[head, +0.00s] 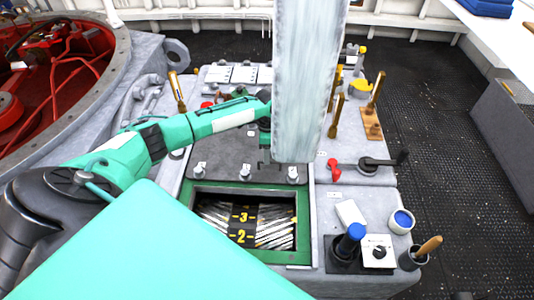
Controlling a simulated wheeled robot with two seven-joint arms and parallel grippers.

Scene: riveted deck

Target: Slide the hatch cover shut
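The hatch cover (222,150) looks like a dark grey flat plate behind the opening. Small pale fittings sit along its near edge. The hatch opening (188,222) has a green frame and stands uncovered, showing a dark strip with yellow numbers and pale slanted bars inside. My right gripper is not in view.
The pale slab (308,80) stands large in front of the console. Right of the opening are a red lever (334,170), a black crank (385,161), a blue-topped knob (351,238) and a cup (401,221). Open dark floor (430,120) lies to the right.

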